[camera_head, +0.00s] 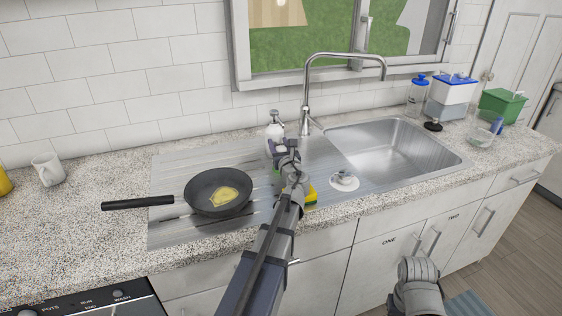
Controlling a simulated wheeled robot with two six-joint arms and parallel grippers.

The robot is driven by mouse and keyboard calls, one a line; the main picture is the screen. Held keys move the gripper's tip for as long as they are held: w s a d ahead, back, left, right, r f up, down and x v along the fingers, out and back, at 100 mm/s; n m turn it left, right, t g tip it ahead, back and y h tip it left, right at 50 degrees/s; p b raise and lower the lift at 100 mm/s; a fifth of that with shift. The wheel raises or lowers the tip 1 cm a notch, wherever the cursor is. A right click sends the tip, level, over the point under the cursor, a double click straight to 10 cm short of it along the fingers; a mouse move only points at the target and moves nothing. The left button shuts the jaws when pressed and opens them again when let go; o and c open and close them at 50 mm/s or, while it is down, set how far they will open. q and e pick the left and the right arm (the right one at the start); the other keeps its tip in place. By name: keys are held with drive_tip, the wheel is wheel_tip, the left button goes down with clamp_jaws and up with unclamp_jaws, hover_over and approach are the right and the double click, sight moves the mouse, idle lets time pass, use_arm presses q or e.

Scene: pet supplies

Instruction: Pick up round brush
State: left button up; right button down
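A small round white-and-grey object with a knob on top (344,181) sits on the metal sink surface, left of the large basin; it may be the round brush, but it is too small to be sure. A dark round object with a knob (433,125) stands at the basin's far right corner; I cannot tell what it is. My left gripper (287,153) is above the middle of the sink unit, left of the white-and-grey object and apart from it. Its fingers are too small and overlapped to read. My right arm shows at the lower right; its gripper is not visible.
A frying pan (205,201) with yellow food lies on the drainboard (165,232). A yellow-green sponge (311,196) is partly hidden by my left arm. A white bottle (275,128) and a tall tap (307,95) stand behind. The large basin (395,150) looks empty.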

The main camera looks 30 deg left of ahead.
use_arm(q)
clamp_jaws()
drive_tip(key=shift+r, duration=0.2)
use_arm(e)
drive_tip(key=shift+r, duration=0.2)
